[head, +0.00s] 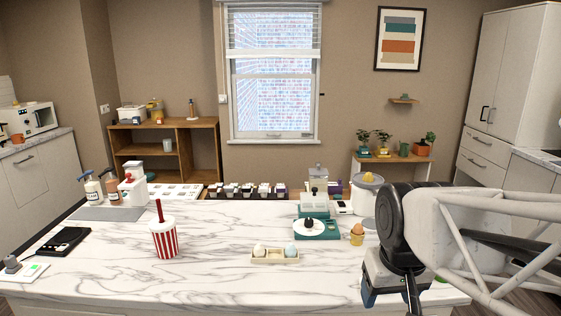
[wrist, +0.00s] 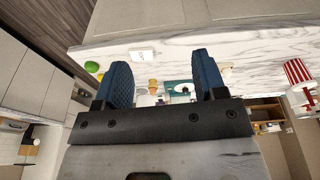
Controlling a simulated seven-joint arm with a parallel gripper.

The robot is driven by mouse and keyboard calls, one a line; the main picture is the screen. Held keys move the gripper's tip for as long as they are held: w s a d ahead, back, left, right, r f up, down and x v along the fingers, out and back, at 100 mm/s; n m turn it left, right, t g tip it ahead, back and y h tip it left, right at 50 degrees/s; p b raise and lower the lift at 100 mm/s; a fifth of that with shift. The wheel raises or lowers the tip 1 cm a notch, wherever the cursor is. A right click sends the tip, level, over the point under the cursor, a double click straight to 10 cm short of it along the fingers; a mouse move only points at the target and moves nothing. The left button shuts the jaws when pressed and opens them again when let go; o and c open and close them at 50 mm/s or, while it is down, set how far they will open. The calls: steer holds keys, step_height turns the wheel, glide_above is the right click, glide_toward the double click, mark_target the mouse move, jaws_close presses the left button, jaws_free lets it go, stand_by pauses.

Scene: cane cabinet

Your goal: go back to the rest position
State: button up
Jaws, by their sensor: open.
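My gripper (head: 388,298) is at the right front of the marble counter (head: 215,270) in the head view, with my arm reaching in from the right edge. One blue finger pad shows there; the rest is partly hidden by my own wrist. In the wrist view my gripper (wrist: 163,75) shows two blue fingers spread wide apart, with nothing held between them. That view is upside down, with counter items showing beyond the fingers.
A red-striped cup (head: 164,240) with a straw stands left of centre. An egg tray (head: 275,257) is at the middle front, and a teal scale (head: 317,231) stands behind it. An orange egg cup (head: 356,239) is near my wrist. The front left-centre counter is clear.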

steer(key=s+f, duration=0.2)
steer(key=s, duration=0.4)
steer(key=shift+d+f+m, duration=0.15)
steer(key=shift+f+m, duration=0.1)
steer(key=shift+m, duration=0.15)
stand_by(0.8)
